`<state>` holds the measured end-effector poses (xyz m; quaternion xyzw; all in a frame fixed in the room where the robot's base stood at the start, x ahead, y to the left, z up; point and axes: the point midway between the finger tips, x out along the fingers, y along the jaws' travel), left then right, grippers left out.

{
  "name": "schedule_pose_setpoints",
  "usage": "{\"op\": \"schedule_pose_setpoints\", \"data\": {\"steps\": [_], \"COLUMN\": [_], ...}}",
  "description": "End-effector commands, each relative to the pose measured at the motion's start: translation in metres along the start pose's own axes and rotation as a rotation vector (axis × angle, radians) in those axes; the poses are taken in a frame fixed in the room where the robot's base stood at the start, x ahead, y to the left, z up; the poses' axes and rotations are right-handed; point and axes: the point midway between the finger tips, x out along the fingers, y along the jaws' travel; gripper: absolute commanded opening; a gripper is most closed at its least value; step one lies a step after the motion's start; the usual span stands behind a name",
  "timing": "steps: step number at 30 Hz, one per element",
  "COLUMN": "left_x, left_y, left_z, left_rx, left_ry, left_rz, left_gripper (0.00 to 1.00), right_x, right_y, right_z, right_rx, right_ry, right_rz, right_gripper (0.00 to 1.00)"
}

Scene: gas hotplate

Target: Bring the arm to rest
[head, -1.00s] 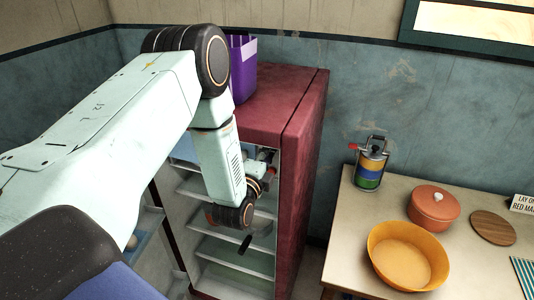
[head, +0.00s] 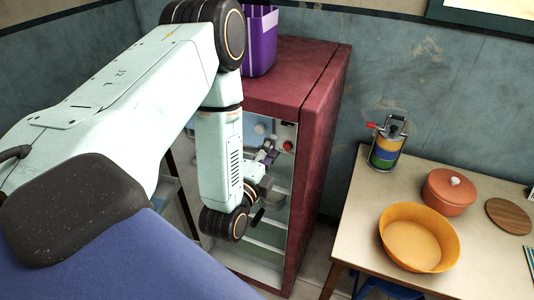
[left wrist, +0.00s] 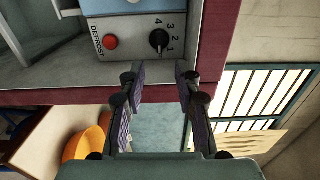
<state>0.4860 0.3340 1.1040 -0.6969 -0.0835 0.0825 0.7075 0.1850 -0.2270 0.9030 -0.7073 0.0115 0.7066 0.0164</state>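My left arm reaches across the head view from the left. Its gripper (head: 268,155) is in front of the upper part of the open refrigerator (head: 312,110). In the left wrist view the two dark-padded fingers of this gripper (left wrist: 160,75) stand apart with nothing between them. Beyond the fingertips is the refrigerator's control panel, with a red defrost button (left wrist: 110,42) and a black numbered dial (left wrist: 159,39). The fingers look clear of the panel. Whether the gripper is just inside or just outside the opening, I cannot tell. My right gripper is not in view.
A purple bin (head: 260,45) stands on the refrigerator. To the right is a table (head: 360,225) with a striped canister (head: 386,146), a lidded orange pot (head: 449,193), a yellow-orange bowl (head: 420,238) and a round wooden board (head: 508,215).

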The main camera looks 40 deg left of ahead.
Motion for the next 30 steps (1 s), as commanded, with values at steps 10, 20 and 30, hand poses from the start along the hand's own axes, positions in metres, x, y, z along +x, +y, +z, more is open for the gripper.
{"op": "schedule_pose_setpoints", "data": {"steps": [10,20,30], "left_x": [-0.018,-0.018,-0.020], "left_y": [0.000,0.000,0.025], "left_z": [0.000,0.000,-0.003], "left_rx": [0.000,0.000,-0.254], "left_ry": [0.001,0.001,-0.002], "left_rz": [0.000,0.000,0.121], "left_gripper": [0.33,0.33,0.33], "right_x": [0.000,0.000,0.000], "right_y": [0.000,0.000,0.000], "right_z": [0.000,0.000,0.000], "right_rx": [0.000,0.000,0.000], "right_ry": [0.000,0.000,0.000], "right_rz": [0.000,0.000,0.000], "right_gripper": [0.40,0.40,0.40]}}
